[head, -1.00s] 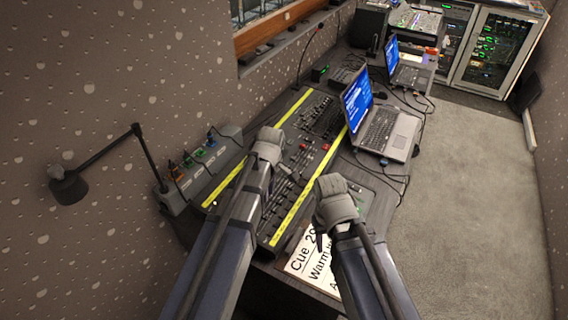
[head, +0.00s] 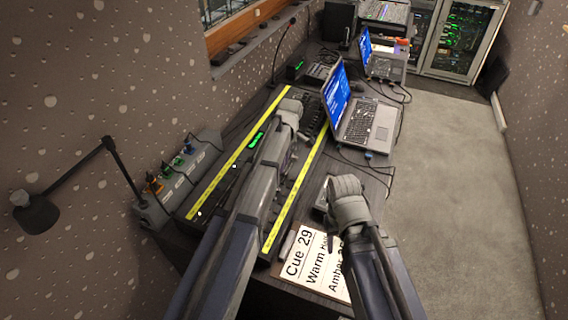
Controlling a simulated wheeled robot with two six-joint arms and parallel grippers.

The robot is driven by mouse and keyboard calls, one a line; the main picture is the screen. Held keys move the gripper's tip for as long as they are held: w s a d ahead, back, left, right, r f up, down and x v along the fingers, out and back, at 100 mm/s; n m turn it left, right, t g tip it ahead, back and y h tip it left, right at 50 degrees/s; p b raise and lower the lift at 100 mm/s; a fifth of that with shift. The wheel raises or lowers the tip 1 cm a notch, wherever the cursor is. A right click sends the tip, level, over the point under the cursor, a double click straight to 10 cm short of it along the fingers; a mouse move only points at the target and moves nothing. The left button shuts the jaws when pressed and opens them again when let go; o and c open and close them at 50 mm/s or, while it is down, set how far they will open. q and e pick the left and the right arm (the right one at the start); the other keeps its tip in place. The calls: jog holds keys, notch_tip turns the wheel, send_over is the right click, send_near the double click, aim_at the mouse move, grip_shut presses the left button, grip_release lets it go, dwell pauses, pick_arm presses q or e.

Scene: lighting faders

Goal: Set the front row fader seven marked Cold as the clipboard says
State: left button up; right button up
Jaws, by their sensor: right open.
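The lighting desk (head: 297,193), edged with yellow strips, lies along the counter. My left arm lies across it and hides most of its faders; I cannot make out fader seven or the Cold label. My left gripper (head: 290,112) is over the desk's far part, seen from behind, so its fingers are hidden. My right gripper (head: 345,200) is open, right of the desk and above the counter, apart from the faders. The clipboard sheet (head: 306,262) lies at the near end, reading "Cue 29", "Warm" and "Amber"; my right arm hides the rest.
An open laptop (head: 368,122) stands right of the desk, with a second laptop (head: 383,65) behind. A grey box with coloured plugs (head: 178,182) and a black lamp (head: 38,212) are at the left. Equipment racks (head: 455,40) stand at the back. The carpet (head: 440,200) at right is clear.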

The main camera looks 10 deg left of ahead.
aim_at(281, 180)
pick_arm(q)
jog(key=shift+a+f+b, duration=0.2)
jog(key=shift+f+b, duration=1.75)
jog(key=shift+f, duration=0.1)
jog(key=shift+a+f+b, duration=0.15)
jog(key=shift+f+b, duration=1.8)
jog(key=shift+f, duration=0.1)
pick_arm(e)
jog(key=shift+f, duration=4.15)
pick_arm(q)
jog(key=shift+c, duration=0.3)
grip_shut()
jog(key=shift+a, duration=0.1)
jog(key=shift+w+a+r+p, duration=0.1)
jog(key=shift+w+a, duration=0.1)
jog(key=shift+a, duration=0.75)
jog(key=shift+w+a+r+p, duration=0.1)
jog(key=shift+w+a, duration=0.1)
jog(key=shift+a, duration=0.75)
jog(key=shift+w+a+r+p, duration=0.1)
jog(key=shift+w+a, duration=0.1)
jog(key=shift+a, duration=0.75)
pick_arm(e)
jog(key=shift+r, duration=0.3)
pick_arm(q)
jog(key=shift+o, duration=0.2)
grip_release()
